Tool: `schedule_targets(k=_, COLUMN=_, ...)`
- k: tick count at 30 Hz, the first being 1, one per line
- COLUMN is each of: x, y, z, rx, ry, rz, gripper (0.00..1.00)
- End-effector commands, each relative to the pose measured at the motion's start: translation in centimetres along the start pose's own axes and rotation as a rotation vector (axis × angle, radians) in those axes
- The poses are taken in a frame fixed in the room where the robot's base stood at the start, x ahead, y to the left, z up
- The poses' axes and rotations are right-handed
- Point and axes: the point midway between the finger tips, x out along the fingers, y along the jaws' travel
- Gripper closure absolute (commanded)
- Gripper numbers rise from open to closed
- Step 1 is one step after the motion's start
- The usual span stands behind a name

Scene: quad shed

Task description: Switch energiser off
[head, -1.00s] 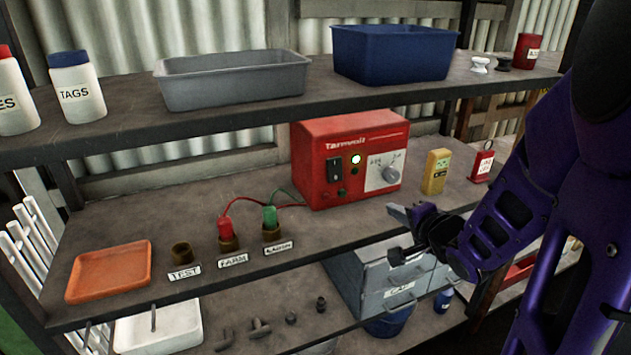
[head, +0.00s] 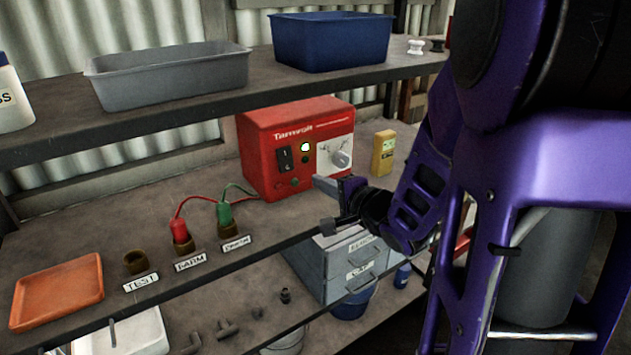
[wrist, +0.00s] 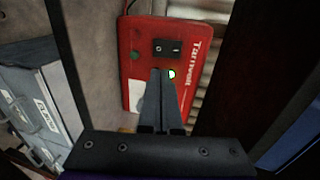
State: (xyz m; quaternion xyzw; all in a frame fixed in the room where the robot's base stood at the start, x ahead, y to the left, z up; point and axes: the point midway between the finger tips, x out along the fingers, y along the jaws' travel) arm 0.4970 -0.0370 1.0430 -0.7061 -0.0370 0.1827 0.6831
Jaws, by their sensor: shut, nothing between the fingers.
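In the wrist view the rocker switch (wrist: 168,49) and lit lamp (wrist: 171,74) show on the energiser's face (wrist: 132,75). My gripper (head: 320,203) is shut and empty, in front of and below the energiser, apart from it in the head view. In the wrist view its fingertips (wrist: 160,72) appear just beside the lamp, pointing toward the switch. The fingers hide part of the energiser's front.
Red (head: 180,229) and green (head: 224,213) plugs sit in the sockets labelled FARM and another label, left of the energiser. An empty TEST socket (head: 134,262) and orange tray (head: 57,290) are further left. The upper shelf edge (head: 200,108) overhangs. A yellow device (head: 383,153) stands right.

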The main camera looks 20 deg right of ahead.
Motion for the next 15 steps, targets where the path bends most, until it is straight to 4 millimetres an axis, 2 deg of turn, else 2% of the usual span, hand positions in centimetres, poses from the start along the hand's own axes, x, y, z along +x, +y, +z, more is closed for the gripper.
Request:
schedule_targets(k=9, x=7.0, y=0.3, z=0.1, rx=0.000, ry=-0.004, rz=0.000, gripper=1.00)
schedule_targets(k=15, x=10.3, y=0.2, z=0.1, rx=0.001, ry=-0.002, rz=0.001, gripper=1.00)
